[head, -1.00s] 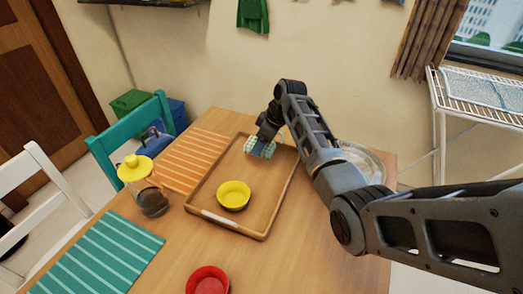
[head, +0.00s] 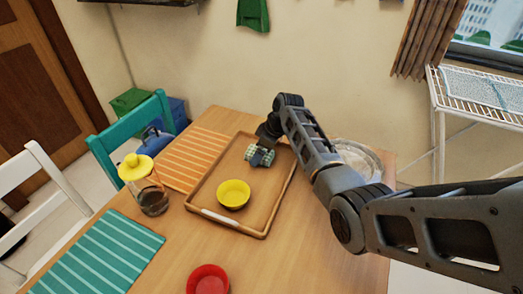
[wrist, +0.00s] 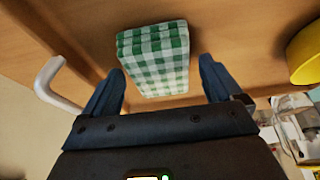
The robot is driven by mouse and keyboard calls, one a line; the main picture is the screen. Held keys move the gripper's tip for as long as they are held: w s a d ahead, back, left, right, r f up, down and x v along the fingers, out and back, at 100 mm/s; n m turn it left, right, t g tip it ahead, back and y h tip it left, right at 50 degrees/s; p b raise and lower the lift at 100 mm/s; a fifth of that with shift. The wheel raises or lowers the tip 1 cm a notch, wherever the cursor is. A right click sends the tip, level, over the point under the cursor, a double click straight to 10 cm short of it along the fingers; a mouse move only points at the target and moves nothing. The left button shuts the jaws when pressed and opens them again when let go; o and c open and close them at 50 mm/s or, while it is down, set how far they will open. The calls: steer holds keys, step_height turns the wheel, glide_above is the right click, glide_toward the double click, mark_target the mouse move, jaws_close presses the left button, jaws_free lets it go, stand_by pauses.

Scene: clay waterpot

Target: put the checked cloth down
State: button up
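The green-and-white checked cloth (head: 250,153) is a small folded block at the far end of the brown wooden tray (head: 272,215). In the wrist view the cloth (wrist: 153,58) shows between the two dark blue fingers, with a gap on each side. My gripper (head: 262,157) is over that end of the tray, partly hiding the cloth in the head view. Its fingers (wrist: 163,75) are spread and look clear of the cloth. The cloth appears to rest on the tray floor, though its underside is hidden.
A yellow bowl (head: 233,193) stands on the tray near the cloth. A red bowl (head: 208,280) is at the table's front. A yellow-lidded jug (head: 150,190) stands left of the tray, by orange (head: 193,158) and teal (head: 105,252) mats. A glass dish (head: 358,160) sits right, behind my arm.

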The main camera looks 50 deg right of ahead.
steer(key=shift+r, duration=0.1)
steer(key=v, duration=1.2)
stand_by(0.4)
